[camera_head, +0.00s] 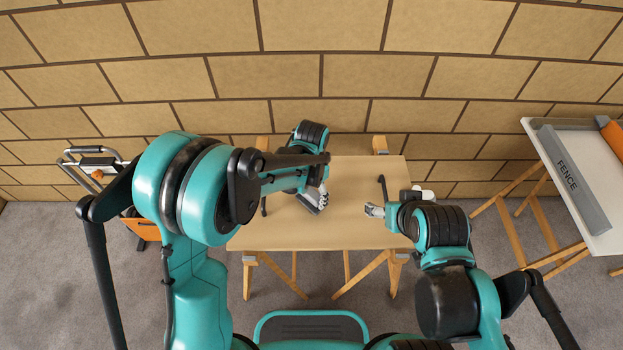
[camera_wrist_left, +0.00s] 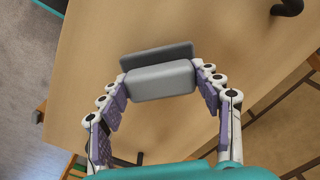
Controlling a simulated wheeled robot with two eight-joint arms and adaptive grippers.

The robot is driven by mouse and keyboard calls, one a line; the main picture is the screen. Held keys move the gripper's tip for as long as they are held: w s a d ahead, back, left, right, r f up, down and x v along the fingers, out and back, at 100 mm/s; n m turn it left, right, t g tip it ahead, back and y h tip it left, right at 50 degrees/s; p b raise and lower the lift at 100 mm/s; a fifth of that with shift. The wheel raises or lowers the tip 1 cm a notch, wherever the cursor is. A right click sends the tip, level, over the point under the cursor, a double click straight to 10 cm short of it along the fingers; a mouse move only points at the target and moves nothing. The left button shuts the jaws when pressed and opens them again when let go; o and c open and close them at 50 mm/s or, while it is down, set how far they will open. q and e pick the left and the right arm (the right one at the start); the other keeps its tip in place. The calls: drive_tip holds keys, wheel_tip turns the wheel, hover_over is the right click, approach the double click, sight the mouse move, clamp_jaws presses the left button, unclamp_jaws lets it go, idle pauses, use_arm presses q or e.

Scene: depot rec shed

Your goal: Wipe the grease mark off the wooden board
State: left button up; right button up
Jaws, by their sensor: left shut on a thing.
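The wooden board (camera_head: 290,232) lies flat across trestles; its bare surface also shows in the left wrist view (camera_wrist_left: 150,28). My left gripper (camera_head: 323,195) is over the board, left of its right half. In the left wrist view, my left gripper (camera_wrist_left: 160,84) is shut on a grey block (camera_wrist_left: 162,82) with a darker grey flat layer along its far side. Whether the block touches the board is unclear. I see no grease mark; the block and arm hide part of the board. My right gripper (camera_head: 374,210) is over the board's right part; its finger opening is too small to judge.
A black bent piece (camera_head: 383,187) stands at the board's right, with a white object (camera_head: 424,191) near it. At far right, a table carries a grey bar marked FENCE (camera_head: 572,178) and an orange item (camera_head: 613,138). A brick wall (camera_head: 300,75) closes the back.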

use_arm(q)
drive_tip(key=shift+s+r, duration=0.15)
drive_tip(key=shift+r, duration=0.6)
wheel_tip(320, 180, up, 2)
drive_tip(key=shift+p, duration=1.05)
drive_tip(key=shift+r+p, duration=0.7)
drive_tip(key=shift+r, duration=0.4)
drive_tip(key=shift+a, duration=0.1)
